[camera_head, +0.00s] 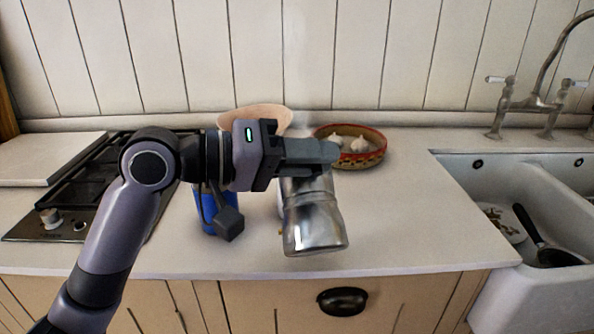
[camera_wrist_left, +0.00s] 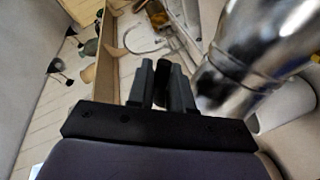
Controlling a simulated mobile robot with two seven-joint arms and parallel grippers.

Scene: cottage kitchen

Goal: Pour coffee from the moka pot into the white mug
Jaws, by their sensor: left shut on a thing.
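The silver moka pot (camera_head: 315,222) is in front of the wall in the head view, slightly tilted, its upper part hidden behind my left gripper. My left gripper (camera_head: 318,153) is shut on the moka pot, apparently by its dark handle. In the left wrist view, the fingers (camera_wrist_left: 168,82) are close together, with the shiny pot (camera_wrist_left: 250,62) to their right. A pale rounded shape (camera_wrist_left: 268,112) beside the pot there may be the white mug. In the head view the mug is mostly or wholly hidden behind the pot and gripper. My right gripper is not in view.
A blue container (camera_head: 207,212) stands behind my left wrist. A pale bowl (camera_head: 262,117) and a red-rimmed basket (camera_head: 372,160) with garlic stand at the back. The hob (camera_head: 60,205) is left, the sink (camera_head: 480,185) right. The counter right of the pot is clear.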

